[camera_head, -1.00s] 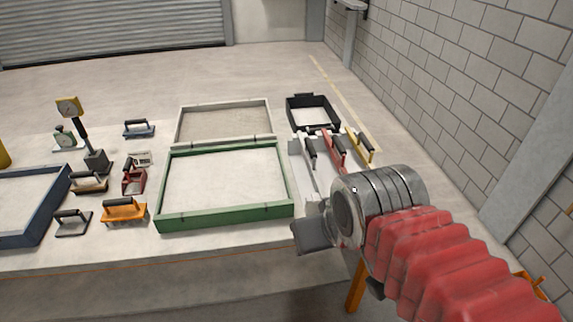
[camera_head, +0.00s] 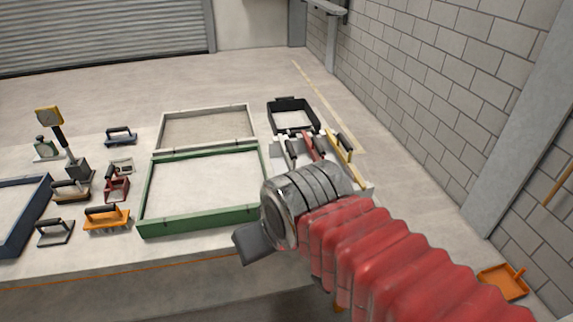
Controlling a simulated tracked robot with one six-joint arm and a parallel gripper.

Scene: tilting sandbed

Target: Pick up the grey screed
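The grey screed (camera_head: 290,152) lies at the right end of the table, just right of the green frame. Its dark handle shows, but its lower part is hidden behind my wrist. A red screed (camera_head: 312,144) and a yellow screed (camera_head: 341,153) lie to its right. My gripper (camera_head: 250,244) is in front of the table's near edge, nearer the camera than the screeds. Only a grey finger part shows beyond the round metal wrist, so its opening is hidden. I see nothing held in it.
The green frame (camera_head: 196,220) stands left of my wrist, with a pale frame (camera_head: 206,108) behind it. A black tray (camera_head: 291,102) is behind the screeds. Several hand tools and a blue frame (camera_head: 24,217) are at the left. An orange pan (camera_head: 503,283) is at the lower right.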

